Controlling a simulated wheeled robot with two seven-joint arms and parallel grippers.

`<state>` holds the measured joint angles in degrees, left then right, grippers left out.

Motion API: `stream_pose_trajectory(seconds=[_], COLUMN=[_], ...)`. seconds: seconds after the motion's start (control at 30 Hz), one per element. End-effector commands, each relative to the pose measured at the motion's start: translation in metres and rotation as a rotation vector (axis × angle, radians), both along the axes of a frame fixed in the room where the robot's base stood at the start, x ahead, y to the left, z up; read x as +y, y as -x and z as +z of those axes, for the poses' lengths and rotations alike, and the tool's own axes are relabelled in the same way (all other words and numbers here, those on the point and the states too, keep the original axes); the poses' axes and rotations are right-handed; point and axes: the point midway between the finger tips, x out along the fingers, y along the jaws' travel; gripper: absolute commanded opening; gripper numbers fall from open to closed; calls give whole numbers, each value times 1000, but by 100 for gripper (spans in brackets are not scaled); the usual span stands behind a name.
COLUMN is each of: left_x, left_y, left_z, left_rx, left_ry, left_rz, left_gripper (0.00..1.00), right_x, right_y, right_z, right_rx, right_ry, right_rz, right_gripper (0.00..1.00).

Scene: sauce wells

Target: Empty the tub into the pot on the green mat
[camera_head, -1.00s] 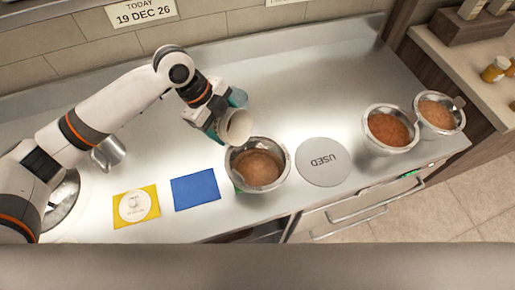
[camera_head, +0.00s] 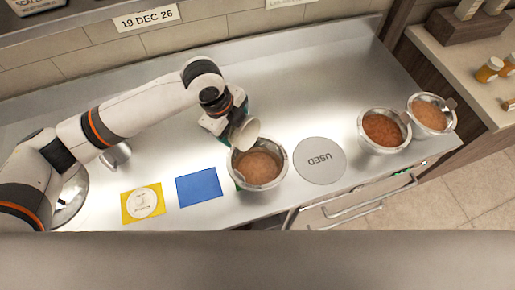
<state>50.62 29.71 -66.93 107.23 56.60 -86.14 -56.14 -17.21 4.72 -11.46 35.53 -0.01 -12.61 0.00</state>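A white tub (camera_head: 246,134) is tilted over the back rim of a steel pot (camera_head: 283,172), its mouth toward the pot. The pot holds brown sauce; a sliver of the green mat (camera_head: 237,178) shows at its left edge, the rest hidden beneath it. My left gripper (camera_head: 232,124) is at the tub, behind the pot, and appears shut on it, though the fingers are partly hidden by the wrist. I cannot see whether anything is left in the tub. My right gripper is not in view.
A blue mat (camera_head: 199,188) and a yellow mat (camera_head: 131,211) with a round white lid-like disc (camera_head: 146,203) lie left of the pot. A grey disc marked USED (camera_head: 319,160) lies right of it. Two more sauce pots (camera_head: 383,130) (camera_head: 431,114) stand at the right. A steel jug (camera_head: 117,155) is behind my arm.

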Motion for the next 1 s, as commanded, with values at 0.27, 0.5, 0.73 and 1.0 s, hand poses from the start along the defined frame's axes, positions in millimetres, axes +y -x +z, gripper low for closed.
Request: stream_pose_trajectory(seconds=[0.27, 0.5, 0.73, 1.0], left_x=[-3, -4, -7, -9], left_y=[2, 3, 5, 6], left_z=[6, 9, 10, 12], left_rx=[-42, -75, -109, -147], left_ry=[-57, -108, -154, -210], left_rz=[-2, 0, -1, -1], left_gripper=[34, 33, 33, 33], right_x=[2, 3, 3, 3], right_y=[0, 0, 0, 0], right_z=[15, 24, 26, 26], right_rx=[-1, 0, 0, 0], right_ry=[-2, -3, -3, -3], right_rz=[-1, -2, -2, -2], right_gripper=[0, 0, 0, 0])
